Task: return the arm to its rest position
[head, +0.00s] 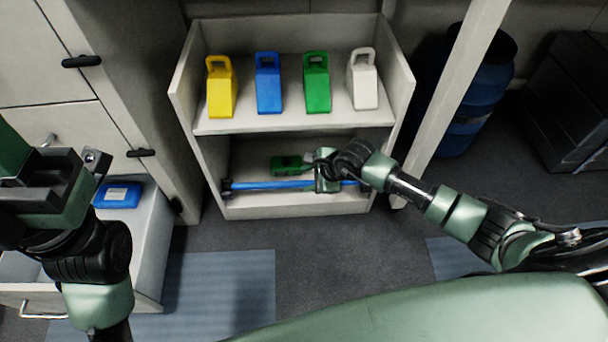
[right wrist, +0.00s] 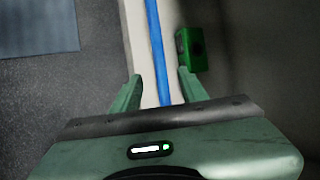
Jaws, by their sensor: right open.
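My right arm reaches from the right to the lower level of the white shelf unit. Its gripper (head: 324,172) is at the shelf's front, near a blue bar (head: 262,185) and to the right of a green box (head: 287,165). In the right wrist view the gripper (right wrist: 158,85) is open, its fingers apart with nothing held. The blue bar (right wrist: 157,50) shows between them, and the green box (right wrist: 190,48) lies beyond the right finger. My left gripper (head: 60,180) is at the left edge; its fingers are not clear.
The shelf unit's (head: 205,130) upper level holds yellow (head: 220,92), blue (head: 268,85), green (head: 316,85) and white (head: 363,82) handled containers. An open drawer (head: 150,240) with a blue box (head: 118,195) is at left. A blue barrel (head: 470,110) stands right, behind a pale post (head: 455,100).

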